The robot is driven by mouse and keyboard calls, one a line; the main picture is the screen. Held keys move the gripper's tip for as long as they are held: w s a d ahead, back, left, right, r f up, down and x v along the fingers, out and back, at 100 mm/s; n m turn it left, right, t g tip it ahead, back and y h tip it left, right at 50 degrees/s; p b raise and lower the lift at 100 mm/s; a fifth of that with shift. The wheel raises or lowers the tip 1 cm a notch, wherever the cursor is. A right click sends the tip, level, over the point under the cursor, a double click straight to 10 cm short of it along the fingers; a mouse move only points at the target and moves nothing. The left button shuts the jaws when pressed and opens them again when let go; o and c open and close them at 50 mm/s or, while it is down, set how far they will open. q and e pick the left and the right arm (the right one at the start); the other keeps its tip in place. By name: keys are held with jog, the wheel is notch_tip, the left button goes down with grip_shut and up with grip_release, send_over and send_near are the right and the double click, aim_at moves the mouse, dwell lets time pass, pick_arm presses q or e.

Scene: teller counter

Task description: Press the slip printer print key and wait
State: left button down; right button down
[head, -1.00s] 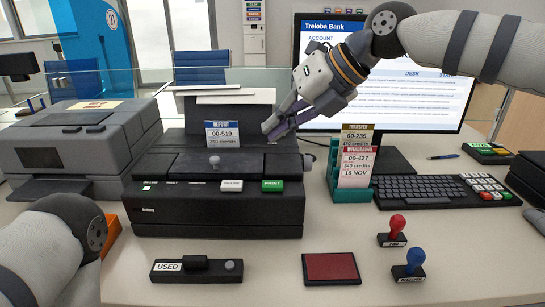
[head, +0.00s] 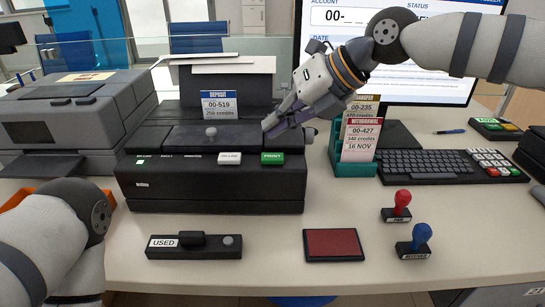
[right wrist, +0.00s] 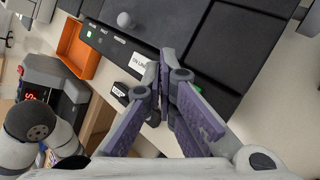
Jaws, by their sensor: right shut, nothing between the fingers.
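The slip printer (head: 210,190) is a black box in the middle of the counter, with a blue-headed deposit slip (head: 221,105) upright at its back. The green print key (head: 272,158) is on its front edge, beside the white on-line key (head: 230,158). My right gripper (head: 268,128) is shut and empty, just above and behind the print key in the head view. In the right wrist view, its fingers (right wrist: 165,78) hide most of the print key; a green sliver (right wrist: 198,90) shows behind them. The left arm shows at lower left; its gripper is out of view.
A grey printer (head: 75,115) stands left, by an orange tray (right wrist: 76,48). A green slip holder (head: 352,168), keyboard (head: 440,163) and monitor (head: 430,75) stand right. In front are a "USED" block (head: 190,246), a red pad (head: 334,245) and red (head: 402,199) and blue (head: 421,234) stamps.

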aim_at(276, 154)
pick_arm(q)
jog(key=shift+s+f, duration=0.1)
jog(key=shift+f, duration=0.05)
pick_arm(e)
jog(key=shift+f, duration=1.15)
jog(key=shift+f, duration=0.1)
dwell(0.4)
jog(key=shift+f, duration=0.35)
jog(key=shift+f, duration=0.5)
dwell(0.6)
jog(key=shift+r, duration=0.1)
pick_arm(q)
jog(key=shift+w+r, duration=0.3)
jog(key=shift+r, duration=0.05)
pick_arm(e)
jog(key=shift+r, duration=0.85)
